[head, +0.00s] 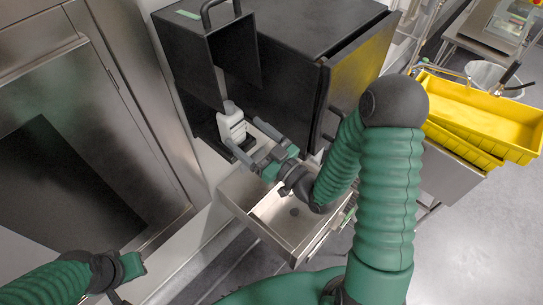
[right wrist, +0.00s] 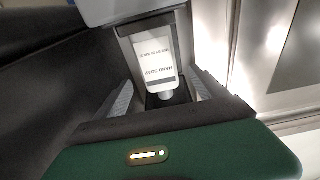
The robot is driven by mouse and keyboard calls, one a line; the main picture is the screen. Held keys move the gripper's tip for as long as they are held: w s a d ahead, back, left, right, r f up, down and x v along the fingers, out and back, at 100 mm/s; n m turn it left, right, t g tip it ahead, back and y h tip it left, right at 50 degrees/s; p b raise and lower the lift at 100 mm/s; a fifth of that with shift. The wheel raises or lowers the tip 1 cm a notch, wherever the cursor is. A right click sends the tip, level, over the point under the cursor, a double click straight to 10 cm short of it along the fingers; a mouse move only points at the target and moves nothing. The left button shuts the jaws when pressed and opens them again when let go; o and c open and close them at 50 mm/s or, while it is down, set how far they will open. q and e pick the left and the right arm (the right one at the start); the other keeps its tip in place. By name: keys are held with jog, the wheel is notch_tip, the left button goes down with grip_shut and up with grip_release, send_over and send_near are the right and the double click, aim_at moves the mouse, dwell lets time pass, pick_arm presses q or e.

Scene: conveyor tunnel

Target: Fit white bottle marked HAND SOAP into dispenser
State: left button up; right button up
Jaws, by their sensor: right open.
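My right gripper (head: 250,145) is open in front of the bottle. In the right wrist view its two fingers (right wrist: 162,98) are spread, one on each side of the bottle's near end, with gaps visible. I cannot tell whether the bottle is seated. My left gripper (head: 118,294) is at the bottom left, mostly cut off, away from the bottle.
A large black cabinet (head: 270,45) stands behind the dispenser. Yellow trays (head: 485,112) rest on a cart at the right. A steel-framed panel (head: 110,80) is on the left. Grey floor is open at the lower right.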

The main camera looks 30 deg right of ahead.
pick_arm(q)
jog(key=w+p+v, duration=0.1)
jog(key=p+v, duration=0.5)
jog(key=v, duration=0.1)
jog(key=shift+w+r, duration=0.3)
jog(key=shift+r, duration=0.3)
pick_arm(e)
jog(key=v, duration=1)
jog(key=shift+r, duration=0.15)
pick_arm(q)
jog(key=shift+w, duration=0.1)
